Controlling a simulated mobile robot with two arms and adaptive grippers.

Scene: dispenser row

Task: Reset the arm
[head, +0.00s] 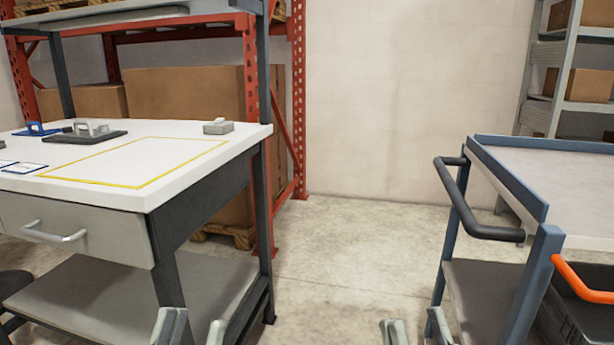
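My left gripper (193,328) shows at the bottom edge, in front of the workbench's right end. Its two fingertips are apart and nothing shows between them. My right gripper (416,328) shows at the bottom edge, just left of the blue cart. Its fingertips are also apart, with nothing visible between them. Only the finger ends of both grippers are in view; the arms are hidden below the frame.
A white workbench (225,160) with a yellow outlined area stands at left, bearing a dark plate with a handle (95,131) and a small grey block (218,127). A blue cart (512,183) stands at right. Orange racking (299,95) stands behind. Bare floor (345,255) lies between.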

